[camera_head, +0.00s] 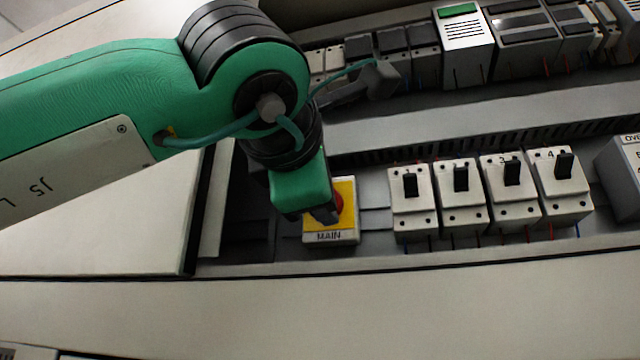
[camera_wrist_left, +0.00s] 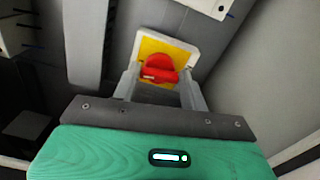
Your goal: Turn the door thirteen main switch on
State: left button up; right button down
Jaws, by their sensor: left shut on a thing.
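The main switch (camera_head: 346,190) is a red rotary knob on a yellow plate, with a white label reading MAIN (camera_head: 330,237) below it. In the head view my left gripper (camera_head: 325,214) reaches down over it and hides much of the knob. In the left wrist view the red knob (camera_wrist_left: 158,69) lies between the two grey fingers of my left gripper (camera_wrist_left: 160,76), in front of the yellow plate (camera_wrist_left: 166,45). The left gripper is shut on the knob. My right gripper is in neither view.
Several breakers with black toggles, such as breaker 1 (camera_head: 411,205), stand in a row right of the main switch. A grey box (camera_head: 622,180) is at the far right. Modules such as one with a green top (camera_head: 464,45) line the upper rail. An open white door panel (camera_head: 100,230) lies left.

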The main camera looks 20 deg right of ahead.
pick_arm(q)
jog(key=shift+m, duration=0.9)
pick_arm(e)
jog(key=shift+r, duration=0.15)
pick_arm(q)
jog(key=o, duration=1)
jog(key=b+v, duration=0.4)
jog(key=v, duration=0.9)
jog(key=shift+s+a, duration=0.2)
jog(key=shift+s, duration=0.05)
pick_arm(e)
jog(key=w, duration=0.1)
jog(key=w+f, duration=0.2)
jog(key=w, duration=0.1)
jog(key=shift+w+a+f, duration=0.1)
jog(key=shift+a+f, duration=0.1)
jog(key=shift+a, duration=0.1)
